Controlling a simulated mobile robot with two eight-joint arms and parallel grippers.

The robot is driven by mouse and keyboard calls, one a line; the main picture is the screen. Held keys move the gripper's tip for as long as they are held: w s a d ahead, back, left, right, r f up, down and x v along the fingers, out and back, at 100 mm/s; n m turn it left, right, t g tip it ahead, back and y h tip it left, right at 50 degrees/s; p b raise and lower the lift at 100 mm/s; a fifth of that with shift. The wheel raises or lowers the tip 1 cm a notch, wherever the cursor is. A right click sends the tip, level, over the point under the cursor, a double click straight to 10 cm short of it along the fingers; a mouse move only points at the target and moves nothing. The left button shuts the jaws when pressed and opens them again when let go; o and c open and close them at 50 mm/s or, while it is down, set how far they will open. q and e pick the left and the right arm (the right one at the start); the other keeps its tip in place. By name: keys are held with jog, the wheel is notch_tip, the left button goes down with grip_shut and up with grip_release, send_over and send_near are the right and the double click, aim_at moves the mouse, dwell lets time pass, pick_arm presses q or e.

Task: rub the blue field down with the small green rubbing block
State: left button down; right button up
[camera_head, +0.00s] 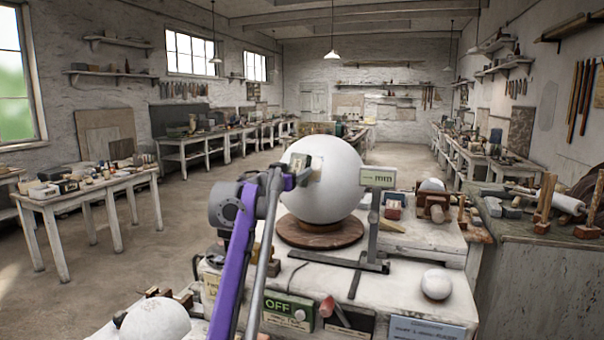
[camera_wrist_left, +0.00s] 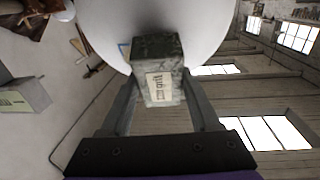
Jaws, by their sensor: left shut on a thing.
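A large white plaster sphere (camera_head: 335,190) rests on a round brown stand (camera_head: 320,234) on the bench. My left gripper (camera_head: 306,173) is at the left side of the sphere. It is shut on the small green rubbing block (camera_wrist_left: 158,70), a dark mottled block with a pale printed label. In the left wrist view the block lies in front of the white sphere (camera_wrist_left: 105,25); I cannot tell whether they touch. The rest of the field is hidden. My right gripper is not in view.
A grey stand with a sign (camera_head: 378,178) rises close to the sphere's right side. A small white ball (camera_head: 436,284) and a green OFF box (camera_head: 288,309) are on the bench in front. Another pale sphere (camera_head: 155,322) is at the lower left.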

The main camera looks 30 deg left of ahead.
pick_arm(q)
jog(key=shift+w+a+f, duration=0.1)
jog(key=shift+a, duration=0.1)
jog(key=shift+d, duration=0.1)
jog(key=shift+w+f, duration=0.15)
jog(key=shift+w, duration=0.25)
dwell(0.5)
jog(key=shift+f, duration=0.1)
